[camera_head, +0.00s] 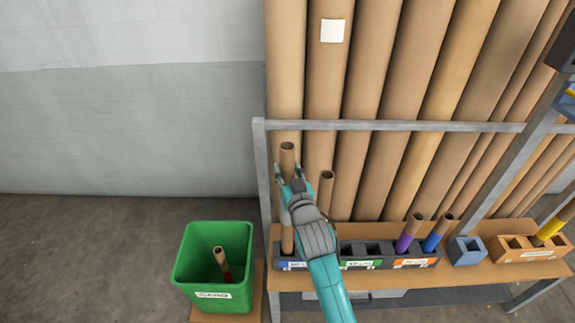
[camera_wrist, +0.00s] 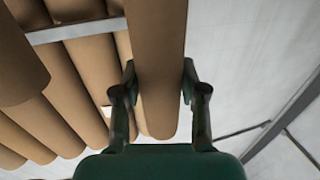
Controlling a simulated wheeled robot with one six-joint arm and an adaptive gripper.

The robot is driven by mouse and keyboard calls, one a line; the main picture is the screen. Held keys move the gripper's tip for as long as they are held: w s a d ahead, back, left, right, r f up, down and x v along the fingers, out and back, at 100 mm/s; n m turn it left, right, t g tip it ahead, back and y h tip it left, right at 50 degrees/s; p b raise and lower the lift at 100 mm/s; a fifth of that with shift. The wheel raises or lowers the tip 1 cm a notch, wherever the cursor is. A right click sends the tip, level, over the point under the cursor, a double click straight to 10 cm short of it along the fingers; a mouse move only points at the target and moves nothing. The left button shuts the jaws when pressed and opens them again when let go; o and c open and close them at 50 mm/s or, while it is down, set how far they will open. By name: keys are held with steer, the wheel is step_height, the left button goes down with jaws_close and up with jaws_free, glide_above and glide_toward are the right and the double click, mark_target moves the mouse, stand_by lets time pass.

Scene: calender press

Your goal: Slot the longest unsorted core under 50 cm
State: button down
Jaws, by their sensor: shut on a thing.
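My gripper (camera_head: 291,178) is shut on a brown cardboard core (camera_head: 287,222) at the left end of the shelf. The core is upright, and its lower end is at the blue-labelled left section of the dark slotted block (camera_head: 375,264); I cannot tell how deep it sits. In the wrist view the core (camera_wrist: 157,60) runs between both fingers. A shorter plain core (camera_head: 326,186) stands just right of my gripper, its base hidden by my arm. A purple-banded core (camera_head: 409,232) and a blue-banded core (camera_head: 438,232) stand in the orange-labelled section. Green-section slots look empty.
A wooden holder (camera_head: 512,250) with a yellow-banded core (camera_head: 553,224) and a small grey-blue block (camera_head: 467,250) are to the right. A green bin (camera_head: 190,262) holding a core (camera_head: 220,260) is at left. Large tubes (camera_head: 375,90) stand behind a grey rail (camera_head: 400,126).

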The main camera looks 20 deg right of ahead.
mark_target(287, 183)
steer(key=shift+f, duration=4.9)
steer(key=c, duration=0.6)
jaws_free()
steer(key=shift+o, duration=0.2)
steer(key=s, duration=1.2)
steer(key=shift+a, duration=0.3)
